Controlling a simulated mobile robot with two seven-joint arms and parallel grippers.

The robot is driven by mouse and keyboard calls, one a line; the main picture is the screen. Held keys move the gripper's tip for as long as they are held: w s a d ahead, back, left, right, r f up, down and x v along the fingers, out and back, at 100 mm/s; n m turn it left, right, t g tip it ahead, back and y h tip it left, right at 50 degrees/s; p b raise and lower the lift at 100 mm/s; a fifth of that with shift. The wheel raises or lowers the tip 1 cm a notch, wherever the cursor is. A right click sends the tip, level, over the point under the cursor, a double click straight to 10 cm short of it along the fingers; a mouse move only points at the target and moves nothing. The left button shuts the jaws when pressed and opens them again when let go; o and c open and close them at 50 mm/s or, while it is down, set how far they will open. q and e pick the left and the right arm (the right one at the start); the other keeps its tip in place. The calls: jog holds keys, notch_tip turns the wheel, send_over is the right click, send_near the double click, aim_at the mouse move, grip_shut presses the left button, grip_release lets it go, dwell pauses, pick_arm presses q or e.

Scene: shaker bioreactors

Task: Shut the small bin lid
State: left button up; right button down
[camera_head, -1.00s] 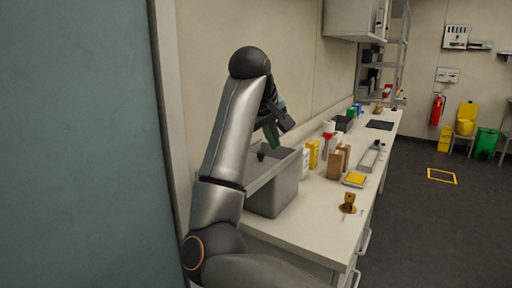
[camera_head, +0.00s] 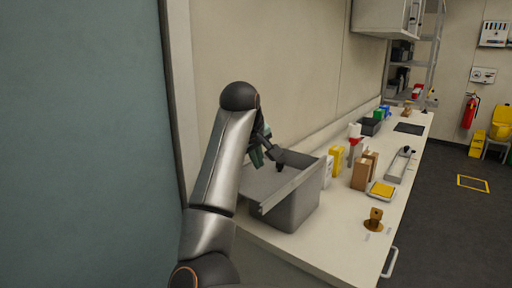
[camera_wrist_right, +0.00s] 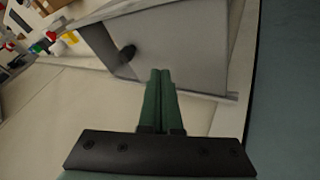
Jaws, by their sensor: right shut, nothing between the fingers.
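The small grey bin (camera_head: 298,208) stands on the near end of the white bench. My right gripper (camera_head: 270,157) is over the back of the bin top, partly hidden by my own arm. Contact is unclear. My left gripper is out of view.
Right of the bin are yellow (camera_head: 337,161) and brown boxes (camera_head: 361,172), a yellow-topped device (camera_head: 381,190) and a brown object (camera_head: 375,216). A wall is close behind the bin, and a blue-grey panel (camera_head: 85,140) fills the left.

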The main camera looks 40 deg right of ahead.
aim_at(274, 171)
jog(key=x, duration=0.3)
jog(key=shift+d+f, duration=0.1)
jog(key=shift+d, duration=0.15)
jog(key=d+p, duration=0.1)
jog(key=d, duration=0.1)
jog(key=shift+d, duration=0.3)
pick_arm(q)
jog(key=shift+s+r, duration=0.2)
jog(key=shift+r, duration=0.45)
pick_arm(e)
jog(key=shift+d, duration=0.5)
